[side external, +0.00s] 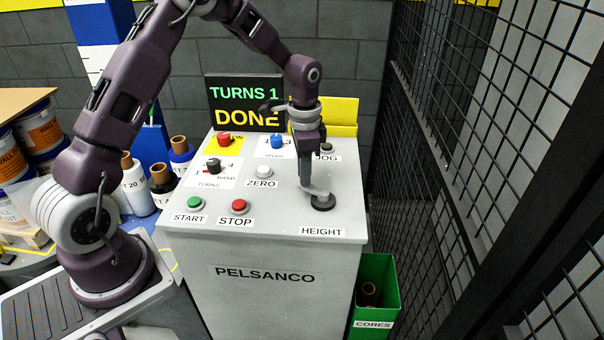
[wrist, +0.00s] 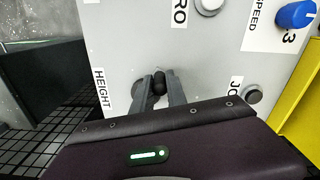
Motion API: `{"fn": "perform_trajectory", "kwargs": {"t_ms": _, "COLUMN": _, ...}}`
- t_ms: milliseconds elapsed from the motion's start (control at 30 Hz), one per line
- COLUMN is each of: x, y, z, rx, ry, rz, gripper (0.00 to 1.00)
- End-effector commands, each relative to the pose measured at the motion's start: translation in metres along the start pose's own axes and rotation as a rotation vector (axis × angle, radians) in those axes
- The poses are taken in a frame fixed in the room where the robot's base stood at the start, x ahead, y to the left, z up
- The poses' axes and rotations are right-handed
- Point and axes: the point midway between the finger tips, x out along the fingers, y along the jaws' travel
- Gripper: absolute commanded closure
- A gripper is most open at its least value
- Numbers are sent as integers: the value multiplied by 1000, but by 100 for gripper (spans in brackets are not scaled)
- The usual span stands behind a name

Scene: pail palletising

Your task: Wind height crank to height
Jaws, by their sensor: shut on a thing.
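The height crank (side external: 322,202) sits at the front right of the grey control panel, above the HEIGHT label (side external: 322,232). It has a black round base and a grey arm. My gripper (side external: 306,184) points down at the crank in the side external view. In the wrist view my gripper (wrist: 160,88) is shut on the crank's dark knob (wrist: 159,82), with a finger on each side. The fingers hide part of the crank there. The display (side external: 245,103) reads TURNS 1 and DONE.
Close by on the panel are the JOG button (side external: 326,149), blue SPEED knob (side external: 278,141), ZERO button (side external: 264,171), red STOP button (side external: 239,206) and green START button (side external: 194,204). A green CORES bin (side external: 378,275) stands right of the cabinet. A mesh fence (side external: 470,130) rises at the right.

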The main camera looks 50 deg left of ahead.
Motion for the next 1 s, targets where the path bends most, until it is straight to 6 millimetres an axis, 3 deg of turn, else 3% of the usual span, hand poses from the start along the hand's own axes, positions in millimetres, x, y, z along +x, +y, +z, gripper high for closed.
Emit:
{"fn": "perform_trajectory", "kwargs": {"t_ms": 400, "x": 0, "y": -9, "z": -6, "rx": 141, "ry": 1, "rz": -7, "gripper": 100}}
{"fn": "perform_trajectory", "kwargs": {"t_ms": 900, "x": 0, "y": -9, "z": -7, "rx": 154, "ry": 3, "rz": -8, "gripper": 100}}
{"fn": "perform_trajectory", "kwargs": {"t_ms": 933, "x": 0, "y": -9, "z": -7, "rx": 154, "ry": 4, "rz": -8, "gripper": 76}}
{"fn": "perform_trajectory", "kwargs": {"t_ms": 1000, "x": 0, "y": -9, "z": -7, "rx": 154, "ry": 3, "rz": -7, "gripper": 63}}
